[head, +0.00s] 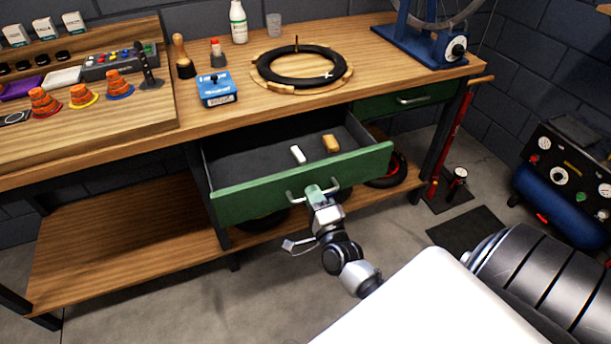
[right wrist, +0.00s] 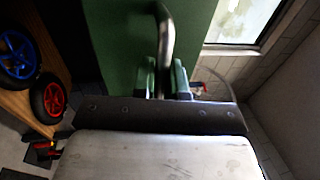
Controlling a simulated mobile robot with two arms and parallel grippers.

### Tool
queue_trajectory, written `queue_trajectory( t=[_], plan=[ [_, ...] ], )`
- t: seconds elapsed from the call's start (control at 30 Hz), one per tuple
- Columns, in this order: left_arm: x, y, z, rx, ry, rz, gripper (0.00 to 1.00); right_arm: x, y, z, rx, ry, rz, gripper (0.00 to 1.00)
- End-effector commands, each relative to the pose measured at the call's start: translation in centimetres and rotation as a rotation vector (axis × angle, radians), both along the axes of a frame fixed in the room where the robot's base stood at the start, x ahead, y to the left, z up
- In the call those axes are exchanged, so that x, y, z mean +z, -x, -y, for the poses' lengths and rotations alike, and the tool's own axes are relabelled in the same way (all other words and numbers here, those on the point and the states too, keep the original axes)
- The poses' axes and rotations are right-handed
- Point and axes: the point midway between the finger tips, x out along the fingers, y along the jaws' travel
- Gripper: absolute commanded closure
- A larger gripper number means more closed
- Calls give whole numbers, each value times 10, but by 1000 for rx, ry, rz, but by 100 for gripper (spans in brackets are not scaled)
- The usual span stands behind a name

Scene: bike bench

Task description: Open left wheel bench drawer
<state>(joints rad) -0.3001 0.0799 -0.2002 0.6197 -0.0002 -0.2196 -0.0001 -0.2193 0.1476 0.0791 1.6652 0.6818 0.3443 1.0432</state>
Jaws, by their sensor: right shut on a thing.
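The left bench drawer (head: 240,202) has a green front and stands pulled out from under the wooden bench top in the head view. Its dark interior shows a white piece (head: 298,155) and a tan block (head: 331,144). My right gripper (head: 316,193) is shut on the silver bar handle (head: 296,197) of this drawer. In the right wrist view the handle (right wrist: 166,35) runs down between the fingers (right wrist: 165,80) against the green front. My left gripper is not in view.
A second green drawer (head: 385,104) to the right is closed. A tire on a round wooden stand (head: 262,85) and a blue box (head: 216,92) sit on the bench top. A red pump (head: 452,135) stands right of the bench. A blue compressor (head: 556,190) stands at far right.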

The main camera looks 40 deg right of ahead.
Motion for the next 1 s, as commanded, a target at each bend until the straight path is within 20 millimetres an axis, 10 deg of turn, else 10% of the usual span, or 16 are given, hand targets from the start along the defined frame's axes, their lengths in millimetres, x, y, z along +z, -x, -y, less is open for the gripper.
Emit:
queue_trajectory(
  t=[0.33, 0.87, 1.0],
  plan=[
    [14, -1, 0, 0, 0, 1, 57, 0, 47, -12, 2, 0, -4, 100],
    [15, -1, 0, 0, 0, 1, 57, -1, 54, -14, 2, 1, -2, 100],
    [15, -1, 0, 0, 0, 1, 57, -1, 54, -13, 2, 1, -2, 68]
  ],
)
